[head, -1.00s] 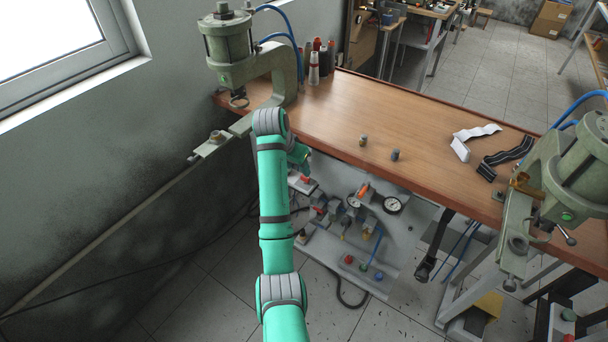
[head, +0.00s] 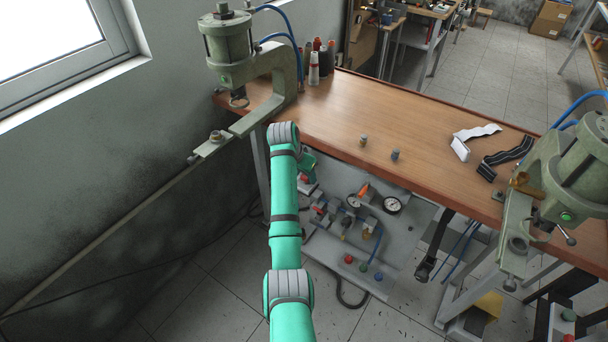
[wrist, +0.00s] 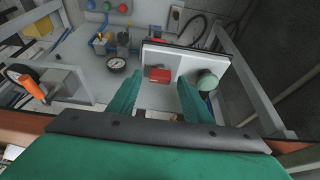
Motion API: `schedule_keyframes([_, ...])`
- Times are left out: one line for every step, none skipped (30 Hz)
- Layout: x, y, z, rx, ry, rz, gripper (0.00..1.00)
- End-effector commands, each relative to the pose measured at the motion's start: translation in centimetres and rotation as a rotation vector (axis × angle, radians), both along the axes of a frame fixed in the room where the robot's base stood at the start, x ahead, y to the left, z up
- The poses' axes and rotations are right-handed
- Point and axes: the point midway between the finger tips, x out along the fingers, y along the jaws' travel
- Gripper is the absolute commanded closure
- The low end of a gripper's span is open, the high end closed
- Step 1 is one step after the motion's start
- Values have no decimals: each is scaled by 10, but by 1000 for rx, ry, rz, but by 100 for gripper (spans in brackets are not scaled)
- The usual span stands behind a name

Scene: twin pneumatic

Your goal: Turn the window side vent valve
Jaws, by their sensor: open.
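My gripper (wrist: 160,82) is open, its two green fingers apart in the wrist view. Between and beyond the fingertips, a small red valve handle (wrist: 160,74) sits by a white box (wrist: 188,62). It looks apart from both fingers. In the head view, a red part (head: 304,178) and the white box show under the window end of the bench, beside my arm's end. My fingers are hidden there. Another red-handled valve (head: 319,211) and an orange handle (head: 364,190) are farther right. I cannot tell for certain which is the vent valve.
The wooden bench top (head: 420,140) overhangs the valve panel (head: 340,259). A gauge (wrist: 117,65) is left of the fingers in the wrist view. A green press (head: 230,50) stands by the window; another (head: 575,180) is at right. Bench legs and hoses flank the panel.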

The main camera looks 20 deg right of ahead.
Motion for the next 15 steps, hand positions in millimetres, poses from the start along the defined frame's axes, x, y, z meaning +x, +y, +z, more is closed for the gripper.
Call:
schedule_keyframes([0,-1,-2,0,0,0,55])
schedule_keyframes([1,-1,-2,0,0,0,55])
schedule_keyframes([1,-1,-3,0,0,0,55])
schedule_keyframes([1,-1,-3,0,0,0,55])
schedule_keyframes([1,-1,-3,0,0,0,55])
schedule_keyframes([1,-1,-3,0,0,0,55])
schedule_keyframes([1,-1,-3,0,0,0,55])
schedule_keyframes([1,-1,-3,0,0,0,55])
schedule_keyframes([1,-1,-3,0,0,0,55])
schedule_keyframes([1,-1,-3,0,0,0,57])
schedule_keyframes([1,-1,-3,0,0,0,64])
schedule_keyframes([1,-1,-3,0,0,0,74])
schedule_keyframes([1,-1,-3,1,-1,0,81])
schedule_keyframes([1,-1,-3,0,0,1,88])
schedule_keyframes([1,-1,-3,0,0,1,96])
